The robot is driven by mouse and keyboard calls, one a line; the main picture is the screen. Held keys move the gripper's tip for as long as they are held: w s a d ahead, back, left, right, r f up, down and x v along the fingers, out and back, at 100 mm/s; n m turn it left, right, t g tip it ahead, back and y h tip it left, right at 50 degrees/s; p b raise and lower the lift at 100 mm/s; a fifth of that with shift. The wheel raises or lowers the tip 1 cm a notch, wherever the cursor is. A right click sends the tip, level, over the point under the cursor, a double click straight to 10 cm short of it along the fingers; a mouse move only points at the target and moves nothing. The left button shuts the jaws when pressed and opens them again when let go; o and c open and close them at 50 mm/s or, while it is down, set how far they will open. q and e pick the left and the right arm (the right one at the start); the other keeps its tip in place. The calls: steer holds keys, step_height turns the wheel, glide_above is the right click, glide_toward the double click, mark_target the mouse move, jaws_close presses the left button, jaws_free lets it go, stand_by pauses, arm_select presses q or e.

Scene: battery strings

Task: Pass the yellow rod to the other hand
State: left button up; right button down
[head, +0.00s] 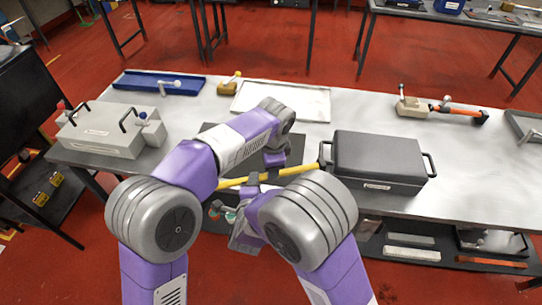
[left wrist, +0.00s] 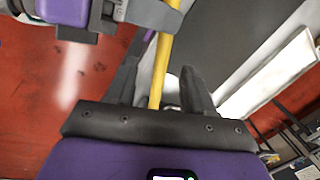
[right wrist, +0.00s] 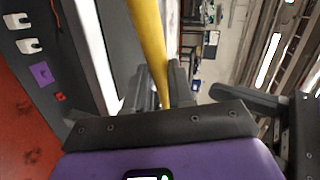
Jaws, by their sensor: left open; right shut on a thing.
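The yellow rod (head: 292,172) is held up near the front edge of the table, lying roughly level across the head view. My right gripper (head: 262,179) is shut on it. In the right wrist view the rod (right wrist: 150,45) runs between the fingers of my right gripper (right wrist: 161,85). My left gripper (left wrist: 160,88) is open, and in the left wrist view the rod (left wrist: 160,70) passes between its two fingers. My right gripper also shows at the top of that view, on the same rod. In the head view the left fingertips are partly hidden.
A black case (head: 378,158) stands right of the rod on the table (head: 455,180). A grey box (head: 108,136) is at the left. A blue tray (head: 150,80), a wooden block (head: 228,89) and a white tray (head: 300,103) lie at the back.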

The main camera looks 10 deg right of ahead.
arm_select(q)
steer(key=f, duration=0.3)
steer(key=w+f, duration=0.1)
steer(key=f, duration=0.3)
steer(key=shift+w, duration=0.15)
steer(key=shift+c, duration=0.5)
jaws_close()
steer(key=shift+r, duration=0.1)
arm_select(e)
steer(key=c, duration=0.9)
jaws_free()
